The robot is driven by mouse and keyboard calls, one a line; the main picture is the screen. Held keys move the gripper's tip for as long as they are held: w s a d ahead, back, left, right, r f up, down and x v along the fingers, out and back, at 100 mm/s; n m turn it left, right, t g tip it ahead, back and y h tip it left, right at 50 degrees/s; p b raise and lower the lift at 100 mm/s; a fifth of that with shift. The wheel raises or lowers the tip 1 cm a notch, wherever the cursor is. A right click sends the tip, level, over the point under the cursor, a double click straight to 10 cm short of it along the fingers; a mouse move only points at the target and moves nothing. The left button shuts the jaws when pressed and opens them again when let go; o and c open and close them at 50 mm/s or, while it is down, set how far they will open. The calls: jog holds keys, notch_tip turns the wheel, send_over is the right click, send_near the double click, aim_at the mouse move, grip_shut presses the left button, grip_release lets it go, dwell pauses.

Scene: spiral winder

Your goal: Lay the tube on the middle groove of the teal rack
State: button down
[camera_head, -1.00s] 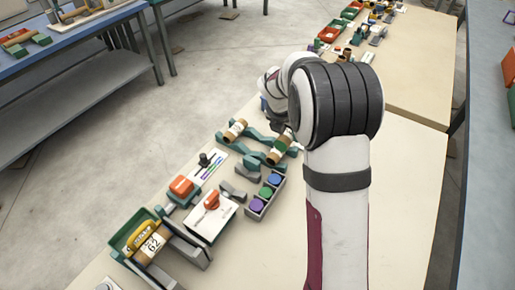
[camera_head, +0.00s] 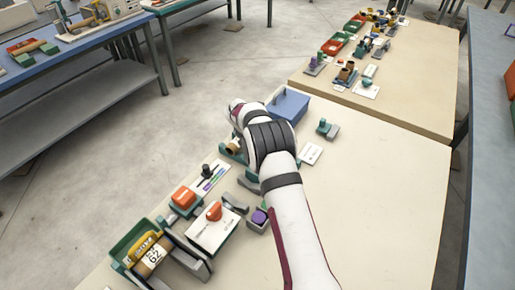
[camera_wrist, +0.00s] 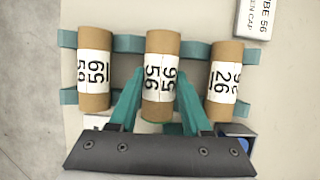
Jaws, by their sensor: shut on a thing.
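The teal rack (camera_wrist: 127,44) spans the wrist view with two cross bars. A brown cardboard tube with a white numbered label lies at its left (camera_wrist: 94,68), and another lies at its right (camera_wrist: 225,72). My gripper (camera_wrist: 160,95) is shut on the middle tube (camera_wrist: 162,45), which has a white label and a green lower end. This tube lines up with the middle of the rack, roughly parallel to the others. I cannot tell whether it touches the groove. In the head view my arm hides the gripper and most of the rack; one tube (camera_head: 233,147) shows at its left.
A white labelled box (camera_wrist: 260,16) lies beyond the rack's right end. A blue box (camera_head: 290,105) stands behind my arm. An orange-knobbed white panel (camera_head: 214,229) and a holder with a purple button (camera_head: 259,217) stand nearer. The table's right side is clear.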

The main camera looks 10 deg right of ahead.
jog(key=shift+f, duration=0.6)
jog(key=shift+c, duration=1.8)
grip_release()
jog(key=v, duration=1.3)
jog(key=s+r+m+g+y, duration=0.1)
jog(key=s+r+m, duration=0.7)
jog(key=s+m, duration=0.4)
jog(key=s+a+m+g+y, duration=0.1)
jog(key=s+m+y, duration=0.1)
jog(key=s+m, duration=0.8)
jog(key=s+a+m+g+y, duration=0.1)
jog(key=s+m, duration=0.9)
jog(key=s, duration=1)
jog(key=shift+a+m+y, duration=0.3)
jog(key=shift+a+y, duration=0.2)
jog(key=shift+a, duration=0.15)
